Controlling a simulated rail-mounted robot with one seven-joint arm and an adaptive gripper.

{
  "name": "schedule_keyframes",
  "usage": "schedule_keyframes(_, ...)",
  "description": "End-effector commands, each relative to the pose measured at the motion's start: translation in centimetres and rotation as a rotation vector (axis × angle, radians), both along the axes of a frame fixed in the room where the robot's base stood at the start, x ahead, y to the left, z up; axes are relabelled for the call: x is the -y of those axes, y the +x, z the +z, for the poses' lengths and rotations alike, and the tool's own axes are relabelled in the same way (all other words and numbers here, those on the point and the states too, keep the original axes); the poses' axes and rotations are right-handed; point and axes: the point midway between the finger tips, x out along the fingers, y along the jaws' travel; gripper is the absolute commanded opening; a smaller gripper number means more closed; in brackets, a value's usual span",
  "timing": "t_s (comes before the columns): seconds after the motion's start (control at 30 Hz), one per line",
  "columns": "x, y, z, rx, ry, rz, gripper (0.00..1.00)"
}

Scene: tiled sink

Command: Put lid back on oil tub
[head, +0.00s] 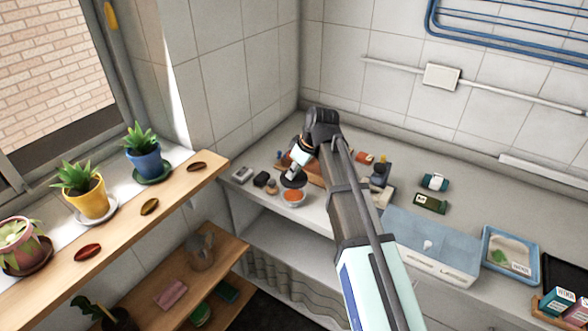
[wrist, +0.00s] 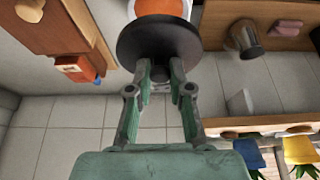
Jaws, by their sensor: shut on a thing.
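The oil tub (head: 293,198) is a small white bowl-like tub with orange contents, standing near the counter's front edge. Its orange top also shows at the upper edge of the wrist view (wrist: 160,6). The lid (head: 293,182) is a dark round disc; in the wrist view (wrist: 158,42) it partly covers the tub. My gripper (head: 291,174) is shut on the lid and holds it tilted behind the tub in the head view. In the wrist view, both fingers (wrist: 159,72) meet at the lid. Whether lid and tub touch I cannot tell.
Small dark items (head: 261,180) and a grey box (head: 242,175) stand left of the tub. A wooden board (head: 312,172) lies behind my gripper. A wooden shelf (head: 175,190) with potted plants is at the left.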

Motion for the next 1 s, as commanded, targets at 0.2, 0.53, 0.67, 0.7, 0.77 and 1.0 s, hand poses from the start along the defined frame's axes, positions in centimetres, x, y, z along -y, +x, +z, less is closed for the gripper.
schedule_keyframes(0.2, 0.0, 0.0, -1.8, 0.001, 0.0, 0.0, 0.0)
schedule_keyframes(0.53, 0.0, 0.0, -4.6, -0.001, -0.001, -0.001, 0.0)
schedule_keyframes(0.67, 0.0, 0.0, -5.4, 0.0, 0.0, -0.001, 0.0)
schedule_keyframes(0.7, 0.0, 0.0, -5.5, 0.0, 0.0, -0.001, 0.0)
schedule_keyframes(0.77, 0.0, 0.0, -5.6, 0.0, 0.0, -0.001, 0.0)
schedule_keyframes(1.0, 0.0, 0.0, -5.7, 0.001, 0.0, 0.0, 0.0)
